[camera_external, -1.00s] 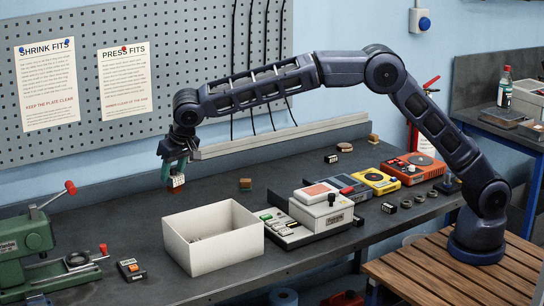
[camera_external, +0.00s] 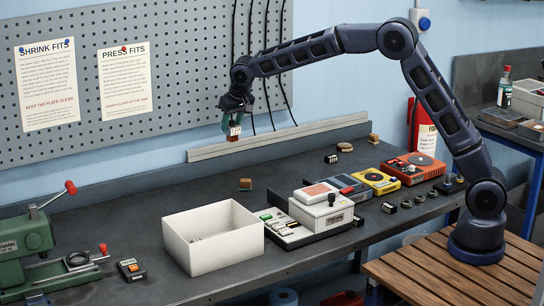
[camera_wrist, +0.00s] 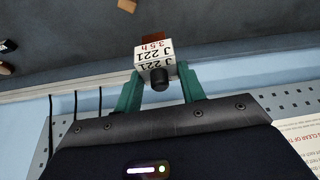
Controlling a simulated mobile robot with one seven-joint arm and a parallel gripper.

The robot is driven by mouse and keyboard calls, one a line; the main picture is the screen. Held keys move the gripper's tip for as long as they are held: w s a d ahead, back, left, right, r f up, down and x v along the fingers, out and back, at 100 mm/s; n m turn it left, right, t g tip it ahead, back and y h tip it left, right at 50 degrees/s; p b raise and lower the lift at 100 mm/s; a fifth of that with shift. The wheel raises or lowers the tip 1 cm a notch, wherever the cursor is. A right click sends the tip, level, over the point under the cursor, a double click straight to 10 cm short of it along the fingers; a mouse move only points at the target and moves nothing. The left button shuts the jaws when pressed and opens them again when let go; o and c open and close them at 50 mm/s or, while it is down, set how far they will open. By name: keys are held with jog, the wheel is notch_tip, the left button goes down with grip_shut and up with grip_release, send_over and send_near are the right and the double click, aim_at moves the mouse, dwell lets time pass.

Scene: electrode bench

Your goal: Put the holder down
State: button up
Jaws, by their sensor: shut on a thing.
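My gripper (camera_external: 232,125) has teal fingers and is shut on the holder (camera_external: 234,132), a small block with a white label and a reddish-brown end. It is held up in the air over the back of the bench, in front of the wall rail. In the wrist view the holder (camera_wrist: 155,52) sits between the fingertips, its label reading "J 221" and "3.5 h", with a dark round knob towards the camera. The black bench top (camera_external: 150,200) below it is clear at this spot, as far as I can see.
An open white bin (camera_external: 212,262) stands at the front middle, beside a grey-white machine (camera_external: 322,212). A yellow device (camera_external: 375,182) and a red device (camera_external: 414,168) stand right. A green press (camera_external: 25,240) is at left.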

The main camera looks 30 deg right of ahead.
jog(key=w+d+m, duration=0.1)
jog(key=w+d, duration=0.2)
jog(key=d, duration=0.7)
jog(key=w+d, duration=0.2)
jog(key=d, duration=0.7)
jog(key=shift+h, duration=0.3)
jog(key=f, duration=2)
jog(key=shift+w+d, duration=0.1)
jog(key=shift+w, duration=0.1)
jog(key=shift+f, duration=0.15)
jog(key=o, duration=1.3)
jog(key=v, duration=1.2)
